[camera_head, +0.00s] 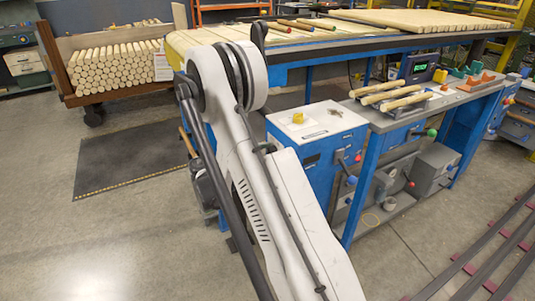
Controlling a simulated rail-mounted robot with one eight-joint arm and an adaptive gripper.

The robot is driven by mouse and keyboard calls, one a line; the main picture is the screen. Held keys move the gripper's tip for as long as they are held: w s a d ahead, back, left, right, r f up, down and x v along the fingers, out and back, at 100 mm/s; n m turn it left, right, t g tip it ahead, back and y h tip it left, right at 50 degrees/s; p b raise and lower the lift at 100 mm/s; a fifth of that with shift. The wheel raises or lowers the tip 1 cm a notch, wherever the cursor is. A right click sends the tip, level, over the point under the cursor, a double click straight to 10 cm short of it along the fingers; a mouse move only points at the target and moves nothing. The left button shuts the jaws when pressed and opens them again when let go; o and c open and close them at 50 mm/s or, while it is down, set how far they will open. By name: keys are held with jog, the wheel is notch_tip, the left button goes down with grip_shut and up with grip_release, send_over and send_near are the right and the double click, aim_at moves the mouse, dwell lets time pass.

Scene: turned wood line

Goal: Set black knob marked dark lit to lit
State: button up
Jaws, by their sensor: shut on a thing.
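I cannot make out the black knob marked dark lit in the head view; it may be hidden behind my arm or too small to tell. My white arm (255,165) crosses the middle of the view and covers part of the blue cabinet (318,160). My gripper is not visible. The cabinet's right side carries a red knob (358,157) and a blue knob (351,180). Whether any black knob sits among them is unclear.
A yellow part (298,118) sits on the cabinet's white top. A bench (400,118) at right holds turned wood pieces (385,92) and a small display (420,67). A cart of dowels (115,62) stands at back left. Floor at left is open around a dark mat (130,158).

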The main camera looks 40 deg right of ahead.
jog(key=m+b, duration=0.1)
jog(key=m, duration=0.3)
jog(key=shift+f+m, duration=0.1)
jog(key=shift+m, duration=0.2)
jog(key=shift+s+m+b, duration=0.1)
jog(key=shift+m+b, duration=0.55)
jog(key=shift+m, duration=1.55)
jog(key=o, duration=1.1)
jog(key=shift+a, duration=0.15)
jog(key=v, duration=1.2)
